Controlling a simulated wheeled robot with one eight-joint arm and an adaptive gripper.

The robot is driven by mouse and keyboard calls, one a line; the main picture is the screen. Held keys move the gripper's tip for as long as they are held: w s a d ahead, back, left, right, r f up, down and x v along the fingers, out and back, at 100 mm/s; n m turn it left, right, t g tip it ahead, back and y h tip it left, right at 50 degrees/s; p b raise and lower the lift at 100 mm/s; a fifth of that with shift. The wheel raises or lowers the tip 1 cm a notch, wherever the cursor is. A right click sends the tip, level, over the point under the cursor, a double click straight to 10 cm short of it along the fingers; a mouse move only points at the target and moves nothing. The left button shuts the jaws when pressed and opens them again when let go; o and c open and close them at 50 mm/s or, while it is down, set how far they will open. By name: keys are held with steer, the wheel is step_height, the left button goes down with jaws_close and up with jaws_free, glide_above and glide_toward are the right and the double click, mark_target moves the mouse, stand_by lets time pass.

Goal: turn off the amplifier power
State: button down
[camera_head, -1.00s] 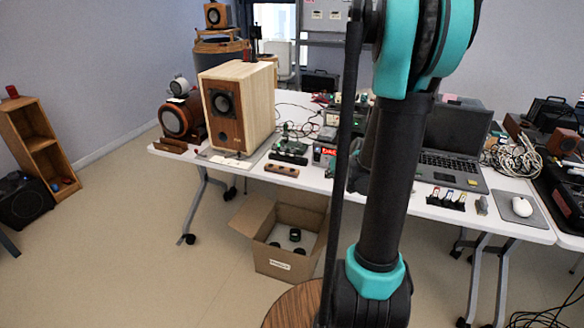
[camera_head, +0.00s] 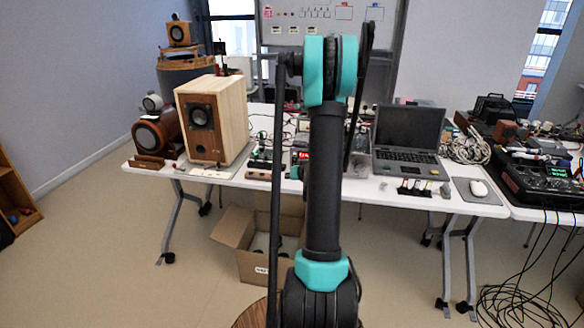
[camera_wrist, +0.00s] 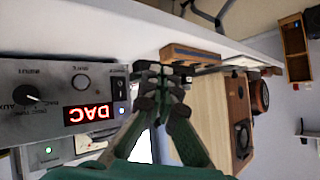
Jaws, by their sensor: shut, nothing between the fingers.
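A silver box (camera_wrist: 58,100) with a lit red DAC display (camera_wrist: 88,113) fills the left of the wrist view, its lettering upside down. Its face has a black knob (camera_wrist: 27,94), a silver knob (camera_wrist: 81,82) and a small dark switch (camera_wrist: 121,88) near the edge closest to my gripper. My gripper (camera_wrist: 162,85) is shut and empty, beside this box and apart from the switch in the picture; the gap in depth is unclear. In the head view, part of the box (camera_head: 301,157) shows left of my arm, and my gripper is hidden.
A wooden speaker (camera_head: 213,120) stands on the white table (camera_head: 360,191); it also shows in the wrist view (camera_wrist: 238,115). A laptop (camera_head: 407,130) stands to the right. A wooden block (camera_wrist: 192,54) lies near the table edge. An open carton (camera_head: 237,228) is underneath.

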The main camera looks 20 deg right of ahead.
mark_target(295, 162)
steer(key=shift+w+d+f, duration=0.2)
steer(key=shift+w+d, duration=0.65)
steer(key=shift+w, duration=0.35)
steer(key=shift+w+d+f, duration=0.2)
steer(key=shift+w+d, duration=0.6)
steer(key=shift+w, duration=0.4)
steer(key=shift+w+d+f, duration=0.2)
steer(key=shift+w+d, duration=0.65)
steer(key=shift+w, duration=0.35)
steer(key=shift+w, duration=0.1)
steer(key=shift+w+d, duration=0.2)
steer(key=shift+w, duration=0.05)
steer(key=shift+w+d+f, duration=0.1)
steer(key=shift+w+d, duration=0.1)
steer(key=shift+w, duration=0.1)
steer(key=shift+s+a, duration=0.1)
steer(key=shift+s, duration=0.05)
steer(key=shift+s+a, duration=0.35)
steer(key=shift+s, duration=0.15)
steer(key=shift+s, duration=0.1)
